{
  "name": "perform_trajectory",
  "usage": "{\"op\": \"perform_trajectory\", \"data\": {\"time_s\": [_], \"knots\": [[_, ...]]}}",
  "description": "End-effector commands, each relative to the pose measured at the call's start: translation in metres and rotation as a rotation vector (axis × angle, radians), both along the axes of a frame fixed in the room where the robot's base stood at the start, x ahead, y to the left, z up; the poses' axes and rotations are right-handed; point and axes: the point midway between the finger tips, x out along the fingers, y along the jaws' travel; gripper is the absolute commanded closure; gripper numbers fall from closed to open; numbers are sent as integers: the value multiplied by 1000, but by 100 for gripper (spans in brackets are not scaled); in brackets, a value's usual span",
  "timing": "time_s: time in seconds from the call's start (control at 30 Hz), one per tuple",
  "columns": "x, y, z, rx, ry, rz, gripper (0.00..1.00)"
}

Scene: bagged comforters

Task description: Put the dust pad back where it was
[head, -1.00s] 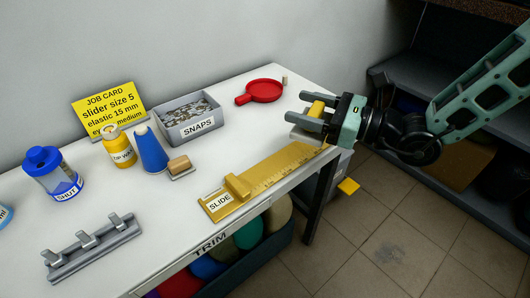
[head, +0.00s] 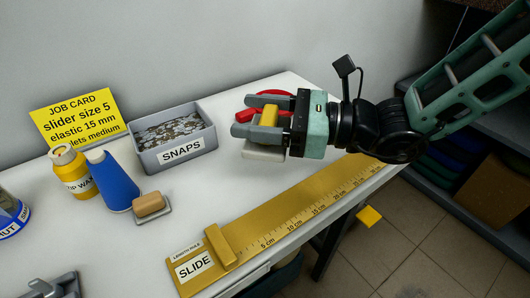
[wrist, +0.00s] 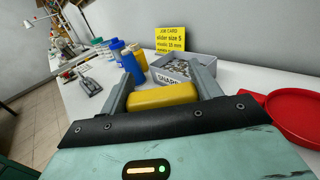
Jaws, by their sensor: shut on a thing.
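My gripper (head: 252,123) is shut on the dust pad, which has a yellow grip (head: 269,115) and a pale grey base (head: 263,153). The pad is above the white table, right of the SNAPS bin and in front of the red dish. Whether its base touches the table is unclear. In the wrist view the yellow grip (wrist: 162,97) lies between the two grey fingers, and the base is hidden.
The grey SNAPS bin (head: 172,135) stands left of the pad. The red dish (head: 268,99) is partly hidden behind my gripper. A yellow length rule (head: 290,208) runs along the front edge. A blue cone (head: 112,182) and a small wooden-topped block (head: 149,204) stand left.

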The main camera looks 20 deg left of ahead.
Motion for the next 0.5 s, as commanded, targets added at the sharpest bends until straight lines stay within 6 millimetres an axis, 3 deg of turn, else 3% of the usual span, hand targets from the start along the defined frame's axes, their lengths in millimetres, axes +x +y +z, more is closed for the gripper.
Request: {"op": "perform_trajectory", "data": {"time_s": [0.1,0.33,0.5], "knots": [[0,0,-23,-1,4,1,64],[0,0,-40,1,2,-1,64],[0,0,-65,0,3,0,64]]}}
